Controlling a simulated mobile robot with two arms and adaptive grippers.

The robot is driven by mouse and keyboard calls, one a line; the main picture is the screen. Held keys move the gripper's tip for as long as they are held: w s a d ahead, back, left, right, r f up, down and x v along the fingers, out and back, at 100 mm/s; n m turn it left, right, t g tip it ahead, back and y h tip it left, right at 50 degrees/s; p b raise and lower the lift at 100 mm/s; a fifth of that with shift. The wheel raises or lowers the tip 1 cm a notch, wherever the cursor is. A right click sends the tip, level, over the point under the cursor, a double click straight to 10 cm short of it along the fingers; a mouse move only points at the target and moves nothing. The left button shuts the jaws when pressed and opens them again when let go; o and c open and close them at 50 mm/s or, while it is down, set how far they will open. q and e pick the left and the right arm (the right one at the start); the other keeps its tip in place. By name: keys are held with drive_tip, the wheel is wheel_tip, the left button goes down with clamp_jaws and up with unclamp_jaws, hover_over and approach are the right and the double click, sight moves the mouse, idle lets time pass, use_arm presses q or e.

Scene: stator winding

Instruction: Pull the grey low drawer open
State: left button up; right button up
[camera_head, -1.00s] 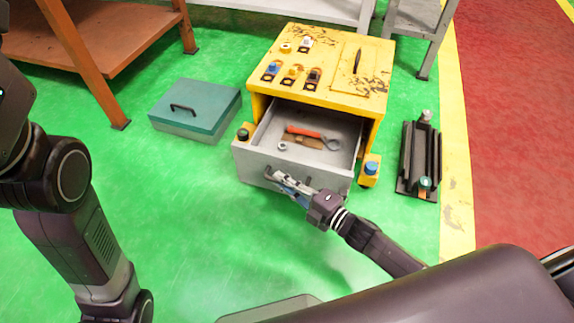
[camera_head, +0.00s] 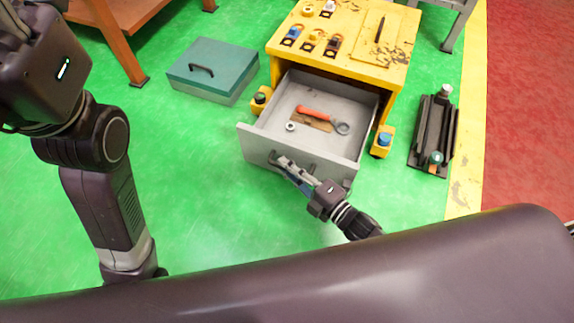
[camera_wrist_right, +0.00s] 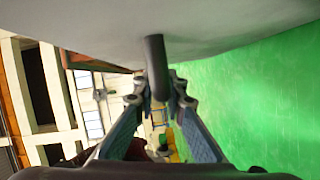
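The grey low drawer (camera_head: 262,151) stands well out of the yellow cabinet (camera_head: 345,50) in the head view. Inside it lie a red-handled tool (camera_head: 314,110), a wrench-like ring end (camera_head: 342,128) and a small nut (camera_head: 291,126). My right gripper (camera_head: 283,163) is at the drawer's front face. In the right wrist view the dark drawer handle (camera_wrist_right: 156,62) runs down between its fingertips (camera_wrist_right: 159,98), which are closed about it. Part of the handle is hidden by the fingers. My left arm is at the left of the head view; its gripper is out of view.
A teal box (camera_head: 215,66) stands on the green floor left of the cabinet. A dark rack (camera_head: 433,134) stands to the right, near a yellow floor line. Small parts (camera_head: 312,38) lie on the cabinet top. The floor before the drawer is clear.

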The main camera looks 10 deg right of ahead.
drive_tip(key=o, duration=0.3)
drive_tip(key=v, duration=1.2)
drive_tip(key=shift+f, duration=0.1)
